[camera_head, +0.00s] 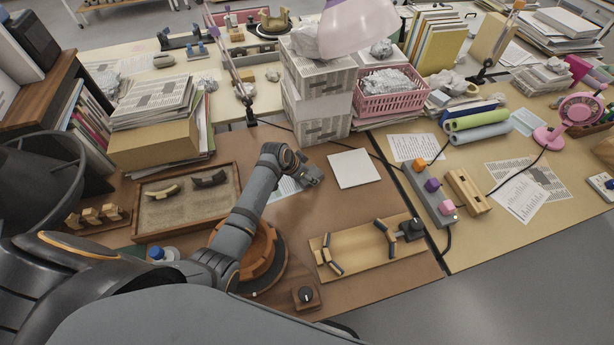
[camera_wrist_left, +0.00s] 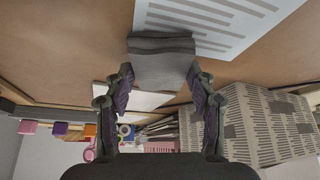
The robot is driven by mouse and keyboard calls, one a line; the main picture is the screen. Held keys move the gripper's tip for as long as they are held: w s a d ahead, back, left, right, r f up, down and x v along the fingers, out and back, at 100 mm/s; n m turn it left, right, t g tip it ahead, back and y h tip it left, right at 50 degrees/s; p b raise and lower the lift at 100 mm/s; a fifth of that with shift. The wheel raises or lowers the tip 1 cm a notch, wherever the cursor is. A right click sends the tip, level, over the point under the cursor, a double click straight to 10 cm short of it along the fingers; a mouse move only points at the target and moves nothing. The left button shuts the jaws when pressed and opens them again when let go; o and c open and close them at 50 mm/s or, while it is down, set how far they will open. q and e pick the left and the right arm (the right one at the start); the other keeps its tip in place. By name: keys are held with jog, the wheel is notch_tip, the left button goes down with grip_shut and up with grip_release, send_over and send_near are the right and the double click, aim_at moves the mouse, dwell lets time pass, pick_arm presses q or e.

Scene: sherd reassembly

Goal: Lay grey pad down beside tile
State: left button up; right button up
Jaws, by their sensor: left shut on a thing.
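My left gripper (camera_head: 310,178) comes in from the left and hangs low over the brown table, left of the white square tile (camera_head: 354,168). In the left wrist view my left gripper (camera_wrist_left: 163,92) is shut on the grey pad (camera_wrist_left: 163,62), which sits between its fingertips. The pad looks dark grey and layered, and it is mostly hidden by my gripper in the head view. The tile lies flat on the table; it shows partly behind the fingers in the left wrist view (camera_wrist_left: 145,99). My right gripper is not in view.
A printed sheet (camera_head: 284,187) lies under my left wrist. Newspaper-wrapped boxes (camera_head: 318,105) stand behind the tile. A wooden board (camera_head: 350,258) with dark-ended pieces lies in front, and a sherd tray (camera_head: 190,215) at left. Bare table shows between tile and board.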

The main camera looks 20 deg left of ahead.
pick_arm(q)
jog(key=shift+f, duration=0.1)
jog(key=o, duration=1)
jog(key=v, duration=1.2)
jog(key=shift+w+r+p, duration=0.1)
jog(key=shift+r+p, duration=0.1)
jog(key=shift+p, duration=0.1)
